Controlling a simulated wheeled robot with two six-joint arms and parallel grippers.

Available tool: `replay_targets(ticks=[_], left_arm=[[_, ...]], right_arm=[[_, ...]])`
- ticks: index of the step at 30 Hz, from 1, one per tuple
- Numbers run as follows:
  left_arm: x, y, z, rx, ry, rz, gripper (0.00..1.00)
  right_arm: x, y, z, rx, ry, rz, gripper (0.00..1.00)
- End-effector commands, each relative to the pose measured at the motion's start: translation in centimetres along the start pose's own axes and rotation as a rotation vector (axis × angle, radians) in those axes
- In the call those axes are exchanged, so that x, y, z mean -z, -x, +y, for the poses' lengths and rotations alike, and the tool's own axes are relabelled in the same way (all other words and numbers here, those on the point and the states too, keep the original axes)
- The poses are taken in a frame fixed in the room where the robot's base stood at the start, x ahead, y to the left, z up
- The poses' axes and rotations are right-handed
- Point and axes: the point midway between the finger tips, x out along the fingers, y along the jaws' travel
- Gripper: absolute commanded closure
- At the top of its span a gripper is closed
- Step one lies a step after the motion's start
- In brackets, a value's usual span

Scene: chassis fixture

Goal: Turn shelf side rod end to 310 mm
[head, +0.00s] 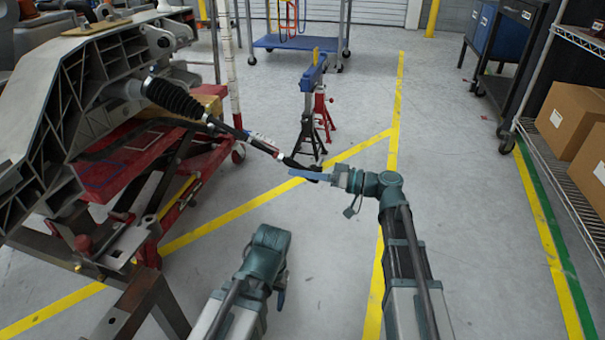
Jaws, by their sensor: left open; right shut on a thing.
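A tie rod with a black ribbed boot (175,97) sticks out of the grey chassis casting (75,100) at the left. Its thin dark shaft (238,131) slopes down to the right, with a white label (262,138) along it. The shelf-side rod end (297,164) is dark and small. My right gripper (315,174) is shut on this rod end and partly covers it. My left gripper (281,297) is open, low in the picture, well apart from the rod. Its fingers are mostly hidden by its own wrist.
A red lift table (135,150) stands under the casting. Red and black jack stands (318,125) and a blue cart (295,42) are behind the rod end. A shelf rack (560,165) with cardboard boxes (570,118) is at the right. Floor around my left gripper is clear.

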Motion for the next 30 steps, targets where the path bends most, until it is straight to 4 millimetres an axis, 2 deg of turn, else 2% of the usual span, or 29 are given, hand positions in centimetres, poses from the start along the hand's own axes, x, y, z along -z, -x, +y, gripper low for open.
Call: replay_targets(ticks=[8, 21, 30], left_arm=[[0.0, -0.1, 0.0, 0.0, 0.0, 0.0, 0.39], [0.0, -0.8, 0.1, 0.0, 0.0, 0.0, 0.39], [0.1, -1.3, 0.1, 0.0, 0.0, 0.0, 0.39]], right_arm=[[0.0, 0.0, 0.1, 0.035, -0.094, -0.027, 1.0], [-0.2, 0.1, -0.2, 0.142, -0.386, -0.111, 1.0], [-0.3, 0.1, -0.4, 0.188, -0.515, -0.148, 1.0]])
